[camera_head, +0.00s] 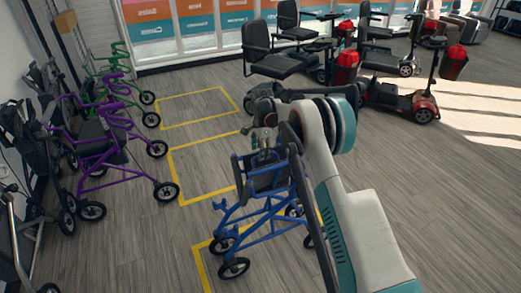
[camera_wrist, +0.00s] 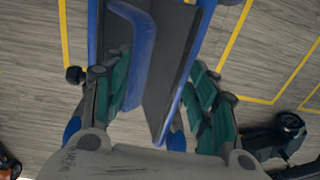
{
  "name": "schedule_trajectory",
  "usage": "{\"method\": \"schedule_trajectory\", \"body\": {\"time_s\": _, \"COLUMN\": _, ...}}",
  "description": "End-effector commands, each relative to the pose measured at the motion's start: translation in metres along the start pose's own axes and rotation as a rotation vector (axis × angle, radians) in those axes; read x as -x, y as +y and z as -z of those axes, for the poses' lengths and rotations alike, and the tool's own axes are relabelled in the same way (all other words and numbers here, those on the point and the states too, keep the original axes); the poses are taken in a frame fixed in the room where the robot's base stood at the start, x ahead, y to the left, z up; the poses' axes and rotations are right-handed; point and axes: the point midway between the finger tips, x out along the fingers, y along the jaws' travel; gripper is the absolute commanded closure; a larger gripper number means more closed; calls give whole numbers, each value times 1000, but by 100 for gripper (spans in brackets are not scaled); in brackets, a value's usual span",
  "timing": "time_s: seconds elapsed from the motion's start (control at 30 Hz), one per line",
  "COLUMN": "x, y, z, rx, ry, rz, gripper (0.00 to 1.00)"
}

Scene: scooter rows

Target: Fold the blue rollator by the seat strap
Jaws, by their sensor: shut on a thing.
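The blue rollator (camera_head: 256,229) stands on the floor in front of me, partly behind my arm. Its dark seat (camera_head: 268,180) is raised into folded panels; they show on edge in the wrist view (camera_wrist: 178,62). A blue strap loop (camera_wrist: 143,48) rises along the panels. My gripper (camera_head: 264,152) points down at the seat from above. In the wrist view its teal-padded fingers (camera_wrist: 158,90) stand on both sides of the strap and seat, shut on the strap. The exact contact is hidden, and my arm hides the rollator's right side.
Purple (camera_head: 110,140) and green (camera_head: 112,66) rollators stand at the left, beside dark folded walkers (camera_head: 30,135). Mobility scooters (camera_head: 400,95) fill the back right. Yellow floor outlines (camera_head: 203,143) lie behind the blue rollator. The right floor is clear.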

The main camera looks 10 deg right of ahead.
Motion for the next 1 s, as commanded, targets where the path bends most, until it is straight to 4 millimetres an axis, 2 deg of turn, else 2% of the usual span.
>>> {"method": "schedule_trajectory", "body": {"time_s": 0.17, "x": 21, "y": -4, "z": 0, "rx": 1, "ry": 2, "rz": 11, "gripper": 64}}
{"method": "schedule_trajectory", "body": {"time_s": 0.6, "x": 101, "y": -1, "z": -1, "rx": 2, "ry": 0, "rz": 3, "gripper": 64}}
{"method": "schedule_trajectory", "body": {"time_s": 0.8, "x": 118, "y": -1, "z": -2, "rx": 2, "ry": 0, "rz": 2, "gripper": 64}}
{"method": "schedule_trajectory", "body": {"time_s": 1.0, "x": 120, "y": -1, "z": -2, "rx": 2, "ry": 0, "rz": 1, "gripper": 64}}
